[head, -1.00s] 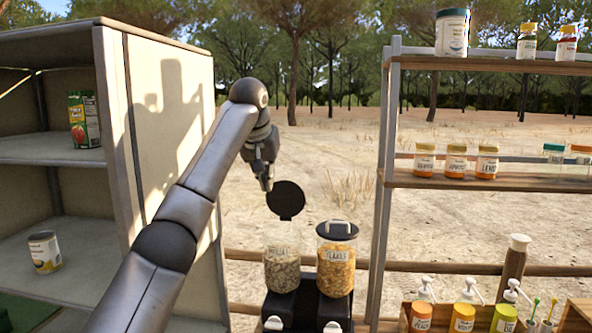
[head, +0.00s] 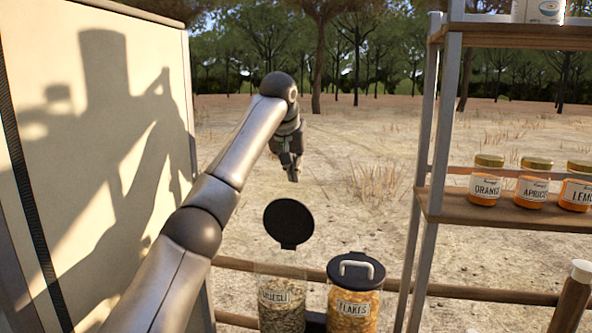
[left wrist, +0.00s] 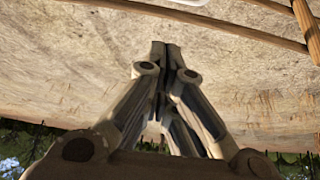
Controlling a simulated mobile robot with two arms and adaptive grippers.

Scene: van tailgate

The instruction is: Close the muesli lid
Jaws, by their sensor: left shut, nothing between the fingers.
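The muesli jar (head: 282,300) is a clear container of dark flakes with a label, at the bottom middle of the head view. Its round black lid (head: 288,222) stands open, upright above the jar's rim. My left gripper (head: 293,178) hangs above the lid in the head view, apart from it, fingers pointing down. In the left wrist view the left gripper (left wrist: 166,45) shows its fingers together with nothing between them. My right gripper is not in view.
The flakes jar (head: 354,300) stands right of the muesli with its black lid (head: 356,268) shut and a pale handle on top. A shelf rack (head: 425,190) with jam jars is at the right. A cabinet side panel (head: 100,130) is at the left. A wooden rail (head: 465,292) runs behind the jars.

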